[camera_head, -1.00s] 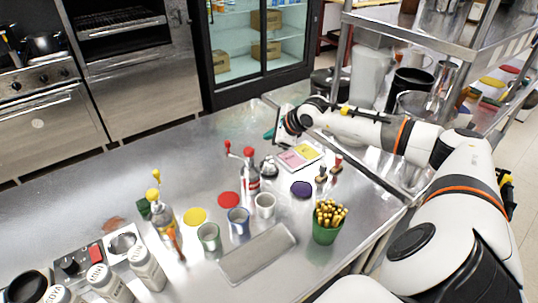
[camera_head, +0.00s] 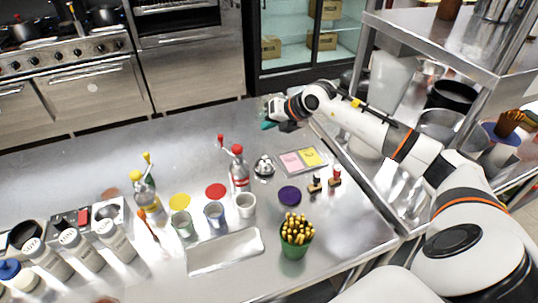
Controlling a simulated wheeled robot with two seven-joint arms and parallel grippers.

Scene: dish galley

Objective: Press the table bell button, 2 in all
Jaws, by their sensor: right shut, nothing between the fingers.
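The table bell (camera_head: 264,167), a small silver dome, stands on the steel counter at the middle of the head view, between a red-capped bottle and a tray of coloured notes. My right gripper (camera_head: 268,123) is shut and empty. It is over the far side of the counter, beyond the bell in the picture and apart from it. Its fingertips are small and partly dark, with teal showing near them. My left gripper is not in view.
A red-capped bottle (camera_head: 239,175) stands close left of the bell. The note tray (camera_head: 321,167) and two stamps are to its right. Cups (camera_head: 246,206) and a green pencil pot (camera_head: 296,244) stand nearer. A steel shelf (camera_head: 440,35) rises at right. The counter's far left is clear.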

